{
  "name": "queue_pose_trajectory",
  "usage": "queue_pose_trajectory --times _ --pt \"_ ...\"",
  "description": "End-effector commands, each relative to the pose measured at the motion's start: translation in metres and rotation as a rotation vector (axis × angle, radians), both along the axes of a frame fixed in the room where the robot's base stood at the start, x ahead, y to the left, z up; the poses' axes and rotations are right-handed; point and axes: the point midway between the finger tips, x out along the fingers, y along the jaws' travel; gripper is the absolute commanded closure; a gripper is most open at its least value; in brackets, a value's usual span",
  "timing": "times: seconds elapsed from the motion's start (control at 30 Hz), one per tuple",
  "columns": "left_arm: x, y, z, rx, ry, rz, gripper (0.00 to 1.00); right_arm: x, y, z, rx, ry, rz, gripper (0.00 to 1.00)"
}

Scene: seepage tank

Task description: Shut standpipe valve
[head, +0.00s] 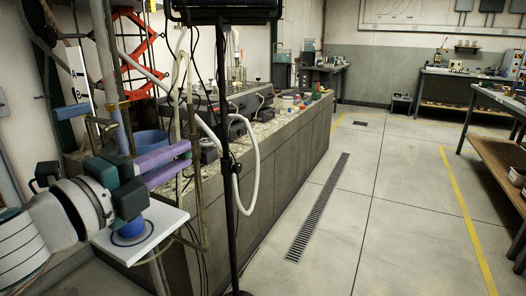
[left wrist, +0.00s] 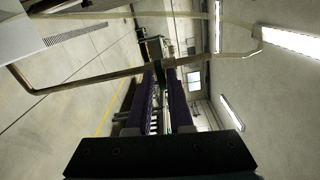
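A thin beige standpipe (head: 205,215) rises at the near end of the long grey tank bench. It shows in the left wrist view as a bent beige tube (left wrist: 85,83) crossing beyond my fingers. My left gripper (head: 188,156) reaches in from the left with purple fingers, level with the pipe. In the left wrist view a narrow gap separates the fingers (left wrist: 162,75). A small dark green part (left wrist: 165,62), perhaps the valve handle, is at or just beyond the tips. I cannot tell whether the fingers touch it. My right gripper is out of view.
The grey tank bench (head: 275,150) runs away to the back. A black stand pole (head: 230,180) and a white hose (head: 254,180) are right of the pipe. A small white shelf (head: 165,222) is below my gripper. The floor (head: 380,200) on the right is clear.

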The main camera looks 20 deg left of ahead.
Motion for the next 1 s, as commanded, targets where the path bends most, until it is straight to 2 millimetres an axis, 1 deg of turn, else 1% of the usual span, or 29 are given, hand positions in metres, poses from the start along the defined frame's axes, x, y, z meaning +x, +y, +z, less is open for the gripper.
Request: queue_pose_trajectory --times 0.03,0.17,0.4,0.53,0.67,0.9,1.0 --pt "0.0 0.0 0.0 0.0 0.0 0.0 0.74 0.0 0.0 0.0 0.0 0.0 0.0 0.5" --pt "0.0 0.0 0.0 -0.001 -0.001 -0.001 0.59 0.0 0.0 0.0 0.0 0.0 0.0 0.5" --pt "0.0 -0.001 0.001 -0.002 -0.003 -0.001 0.59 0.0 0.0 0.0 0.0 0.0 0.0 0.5" --pt "-0.007 0.0 0.0 -0.003 -0.001 -0.001 0.59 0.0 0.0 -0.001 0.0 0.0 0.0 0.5" --pt "-0.026 0.001 -0.001 -0.003 0.0 -0.002 0.59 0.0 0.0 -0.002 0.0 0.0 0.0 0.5" --pt "-0.07 0.005 -0.002 -0.004 0.002 0.0 0.59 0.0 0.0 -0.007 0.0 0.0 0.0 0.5" --pt "-0.084 0.006 -0.001 -0.004 0.0 0.0 0.59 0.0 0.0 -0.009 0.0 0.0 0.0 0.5"
